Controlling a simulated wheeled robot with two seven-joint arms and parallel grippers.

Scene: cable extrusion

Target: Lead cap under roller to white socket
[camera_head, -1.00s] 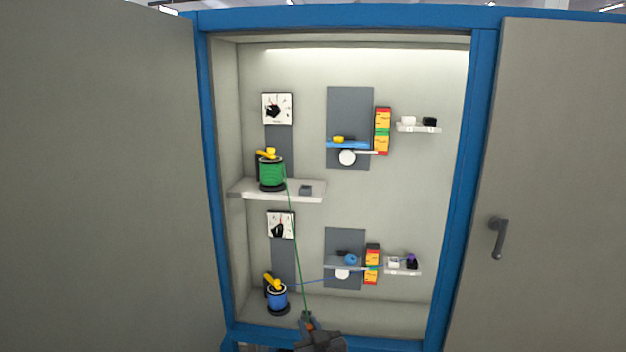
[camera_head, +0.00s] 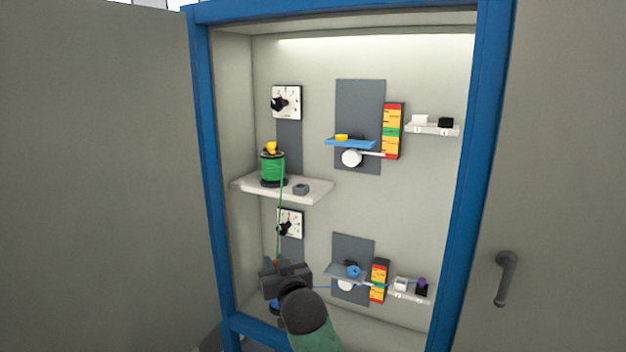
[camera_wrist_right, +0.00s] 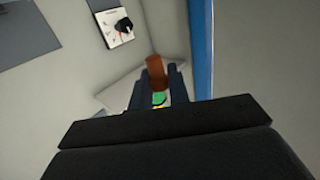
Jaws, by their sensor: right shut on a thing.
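My right gripper (camera_head: 275,265) is shut on the orange-brown cap (camera_wrist_right: 156,72), which shows between the fingertips in the right wrist view. In the head view the green cable (camera_head: 280,222) runs from the green spool (camera_head: 273,168) on the shelf down to this gripper, in front of the lower left part of the cabinet. The upper white roller (camera_head: 351,158) sits below a blue ledge; the lower roller (camera_head: 345,285) is partly hidden by the lower ledge. A white socket (camera_head: 420,119) stands on the upper right bracket, another white socket (camera_head: 401,284) on the lower one. My left gripper is not in view.
Black sockets (camera_head: 446,123) stand beside the white ones; the lower has a purple plug. The shelf (camera_head: 315,187), striped scales (camera_head: 392,131) and blue cabinet frame (camera_head: 466,180) bound the room.

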